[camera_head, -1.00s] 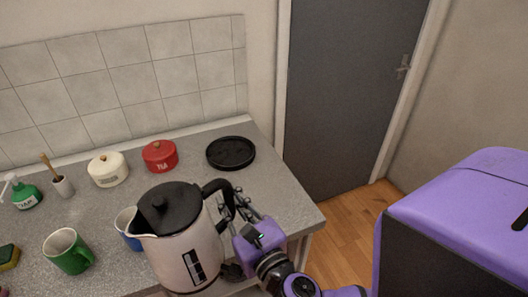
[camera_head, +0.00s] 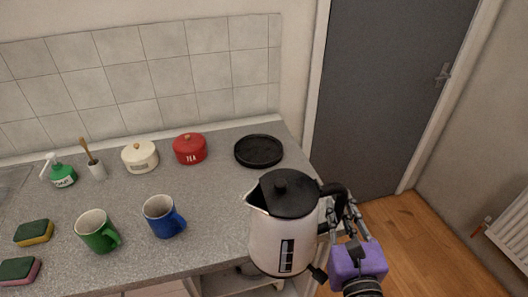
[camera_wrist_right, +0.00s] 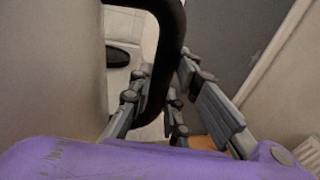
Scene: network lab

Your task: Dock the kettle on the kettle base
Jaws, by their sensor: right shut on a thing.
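The white kettle (camera_head: 273,238) with a black lid and handle is upright in front of the counter's right front edge in the head view. Its spout points left. My right gripper (camera_head: 338,208) is shut on the kettle's black handle, on the right side of the kettle. In the right wrist view the handle (camera_wrist_right: 168,55) passes between the fingers (camera_wrist_right: 155,100). The round black kettle base (camera_head: 259,151) lies at the back right of the counter, with nothing on it. My left gripper is not in view.
Bare counter lies in front of the base.

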